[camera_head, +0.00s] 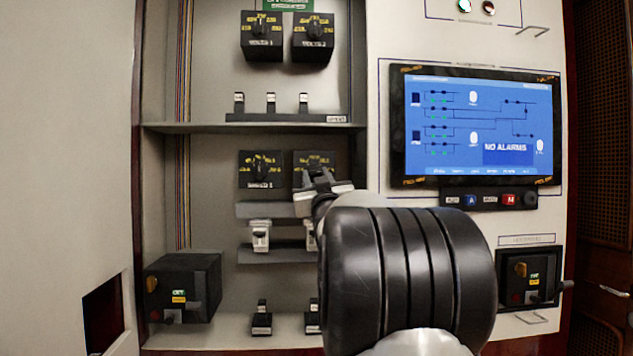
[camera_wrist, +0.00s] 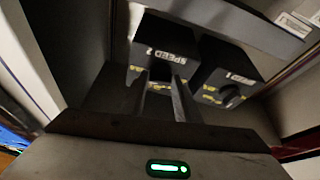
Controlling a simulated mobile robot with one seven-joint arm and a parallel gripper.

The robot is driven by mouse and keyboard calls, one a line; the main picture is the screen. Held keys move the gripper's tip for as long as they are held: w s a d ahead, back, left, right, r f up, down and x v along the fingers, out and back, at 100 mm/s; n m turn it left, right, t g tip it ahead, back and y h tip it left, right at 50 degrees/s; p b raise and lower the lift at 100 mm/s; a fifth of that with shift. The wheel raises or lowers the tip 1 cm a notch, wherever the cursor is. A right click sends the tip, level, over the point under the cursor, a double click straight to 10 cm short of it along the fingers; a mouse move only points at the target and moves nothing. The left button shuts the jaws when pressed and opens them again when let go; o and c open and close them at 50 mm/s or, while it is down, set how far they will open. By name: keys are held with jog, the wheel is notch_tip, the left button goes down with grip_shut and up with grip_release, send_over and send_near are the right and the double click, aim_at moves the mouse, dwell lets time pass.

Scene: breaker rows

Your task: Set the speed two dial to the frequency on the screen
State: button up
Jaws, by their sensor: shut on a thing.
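The speed two dial (camera_head: 326,157) is the right box of the lower dial pair, partly hidden by my gripper (camera_head: 316,180) in the head view. In the wrist view its black box (camera_wrist: 172,42) bears the label "SPEED 2", seen tilted. The fingers (camera_wrist: 163,88) are shut on its knob, which they mostly hide, so I cannot read the pointer's setting. The screen (camera_head: 478,125) is lit blue with a line diagram and "NO ALARMS"; any frequency figure is too small to read.
The speed one dial (camera_head: 261,170) sits close on the left. Two more dials (camera_head: 262,34) (camera_head: 313,36) are above, over a shelf (camera_head: 255,127) with small switches. Breakers (camera_head: 260,236) stand below. A dark box (camera_head: 183,287) juts out at lower left.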

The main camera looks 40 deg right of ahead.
jog(key=o, duration=1)
